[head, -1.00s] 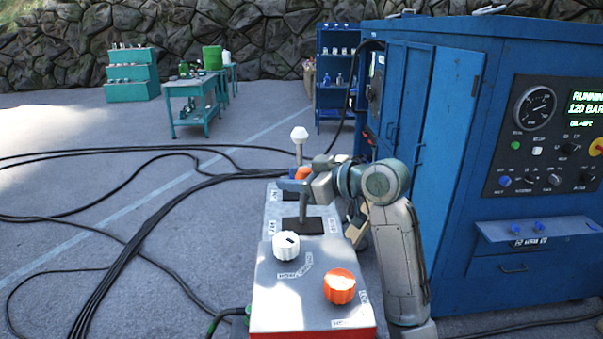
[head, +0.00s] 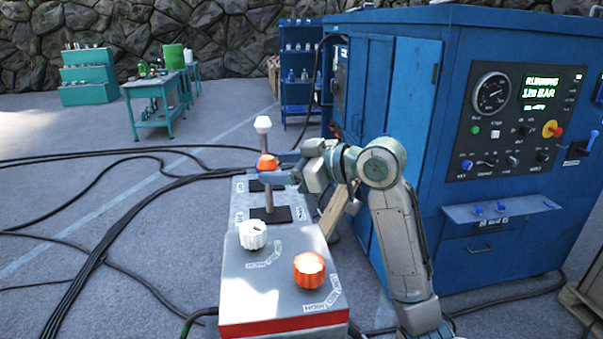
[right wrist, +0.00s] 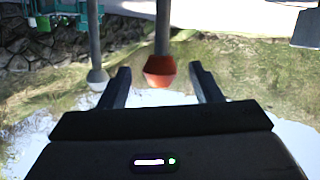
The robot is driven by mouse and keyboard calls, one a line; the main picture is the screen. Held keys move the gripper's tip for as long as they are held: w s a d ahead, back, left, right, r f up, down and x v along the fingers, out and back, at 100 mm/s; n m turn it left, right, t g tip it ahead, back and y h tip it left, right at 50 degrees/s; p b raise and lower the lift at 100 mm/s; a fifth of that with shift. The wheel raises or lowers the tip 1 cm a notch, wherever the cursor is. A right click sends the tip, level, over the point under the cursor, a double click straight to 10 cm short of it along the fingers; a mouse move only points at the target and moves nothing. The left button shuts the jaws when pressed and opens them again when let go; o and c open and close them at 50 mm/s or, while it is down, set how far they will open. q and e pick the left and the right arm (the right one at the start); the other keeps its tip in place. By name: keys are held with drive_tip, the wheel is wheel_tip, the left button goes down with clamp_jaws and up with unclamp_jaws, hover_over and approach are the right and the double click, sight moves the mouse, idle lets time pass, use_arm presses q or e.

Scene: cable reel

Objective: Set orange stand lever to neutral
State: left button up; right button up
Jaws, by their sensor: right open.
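The orange stand lever has an orange knob (head: 266,161) on a grey shaft (head: 269,200) that rises nearly upright from a dark slot plate on the grey control stand (head: 236,290). My right gripper (head: 279,168) comes from the right, with its open fingers around the knob's level; one finger crosses in front of the shaft just below the knob. In the right wrist view, which looks upside down, the orange knob (right wrist: 160,70) sits between the two spread fingers, with a gap on each side. My left gripper is not in view.
A white-knobbed lever (head: 262,123) stands just behind the orange one. A white dial (head: 252,234) and an orange dial (head: 309,269) sit on the stand's near end. The blue machine (head: 400,120) fills the right. Cables (head: 130,235) lie on the ground at left.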

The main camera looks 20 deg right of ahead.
drive_tip(key=shift+b+v, duration=0.75)
drive_tip(key=shift+v, duration=1.8)
drive_tip(key=shift+f, duration=0.1)
